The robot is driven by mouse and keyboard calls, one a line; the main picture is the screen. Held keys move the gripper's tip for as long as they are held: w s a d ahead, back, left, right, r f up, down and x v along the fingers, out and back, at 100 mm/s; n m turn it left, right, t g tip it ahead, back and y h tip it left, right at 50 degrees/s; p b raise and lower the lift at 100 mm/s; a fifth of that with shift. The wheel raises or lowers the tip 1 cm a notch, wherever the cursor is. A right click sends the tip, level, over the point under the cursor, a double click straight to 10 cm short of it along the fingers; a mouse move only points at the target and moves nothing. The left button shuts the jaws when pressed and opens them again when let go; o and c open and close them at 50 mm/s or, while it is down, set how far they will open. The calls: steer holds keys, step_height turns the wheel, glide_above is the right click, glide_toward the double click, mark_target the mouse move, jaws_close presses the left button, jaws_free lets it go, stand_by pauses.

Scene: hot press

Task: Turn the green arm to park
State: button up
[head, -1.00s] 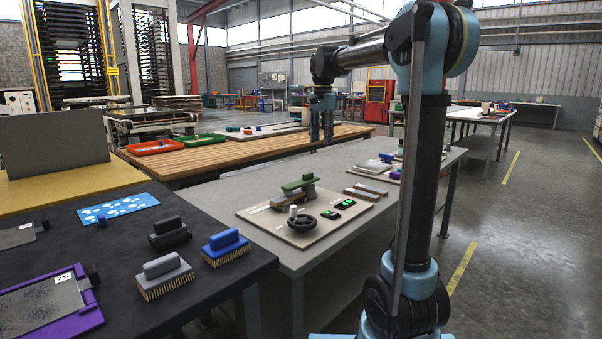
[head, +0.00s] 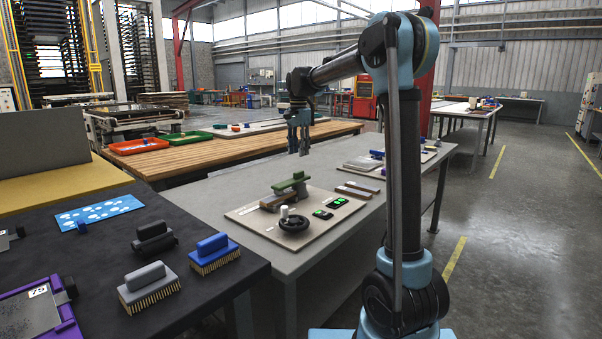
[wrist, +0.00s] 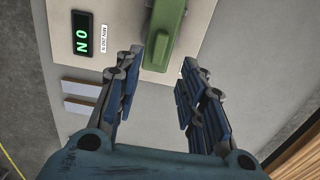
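The green arm (head: 290,183) sits raised on the beige board on the grey table in the head view. It lies roughly crosswise beside a brown bar (head: 277,201). In the wrist view, the near end of the green arm (wrist: 164,38) shows just beyond and between my fingertips; its far end is cut off at the top. My gripper (head: 299,152) hangs fingers-down above the table, behind the green arm in the head view. In the wrist view my gripper (wrist: 161,70) is open, with nothing between its fingers. It appears apart from the arm.
On the board, a black handwheel (head: 293,226) stands in front, with a green-lit display (head: 337,203) to its right. Two flat bars (head: 357,190) lie at the board's right edge. Brushes (head: 213,252) stand on the dark table at left.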

mark_target(300, 171)
step_height(300, 171, down, 9)
steer(key=shift+f, duration=0.1)
stand_by(0.3)
jaws_close()
steer(key=shift+d, duration=0.25)
